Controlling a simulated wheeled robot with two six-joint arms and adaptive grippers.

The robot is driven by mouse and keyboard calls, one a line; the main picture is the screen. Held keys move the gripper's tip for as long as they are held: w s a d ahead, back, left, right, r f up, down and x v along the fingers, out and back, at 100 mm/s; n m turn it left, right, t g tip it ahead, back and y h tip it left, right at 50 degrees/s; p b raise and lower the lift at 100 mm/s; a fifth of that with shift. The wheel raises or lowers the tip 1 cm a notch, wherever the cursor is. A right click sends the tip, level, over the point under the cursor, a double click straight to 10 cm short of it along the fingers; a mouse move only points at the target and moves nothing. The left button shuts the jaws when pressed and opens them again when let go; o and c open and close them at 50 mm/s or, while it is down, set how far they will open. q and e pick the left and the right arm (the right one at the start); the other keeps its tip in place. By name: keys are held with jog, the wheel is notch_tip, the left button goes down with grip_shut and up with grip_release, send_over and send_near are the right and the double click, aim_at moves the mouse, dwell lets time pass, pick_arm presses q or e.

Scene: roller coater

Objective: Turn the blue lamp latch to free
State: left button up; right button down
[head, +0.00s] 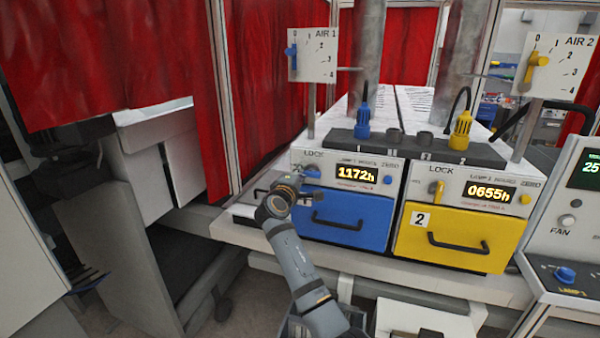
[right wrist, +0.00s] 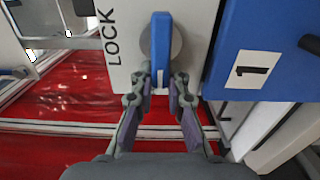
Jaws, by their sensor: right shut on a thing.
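The blue lamp latch (head: 313,173) is on the front of the left lamp unit, below the word LOCK. In the right wrist view the blue latch (right wrist: 161,40) is a straight bar across a round grey disc, lying parallel to the LOCK lettering. In the head view the gripper partly hides the latch. My left gripper is not in view.
The blue drawer (head: 350,215) with a black handle is right below the latch. The yellow unit (head: 455,235) with its yellow latch (head: 437,190) stands to the right. A red curtain (head: 265,80) hangs behind on the left. A grey ledge (head: 250,233) runs under the units.

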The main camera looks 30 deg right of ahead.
jog(key=shift+f, duration=0.35)
jog(key=c, duration=1.3)
grip_release()
jog(key=shift+c, duration=0.2)
jog(key=shift+s+d+r, duration=0.15)
jog(key=shift+d+r, duration=0.05)
jog(key=v, duration=0.7)
jog(key=shift+s+a, duration=0.15)
jog(key=shift+a, duration=0.05)
jog(key=shift+f, duration=0.1)
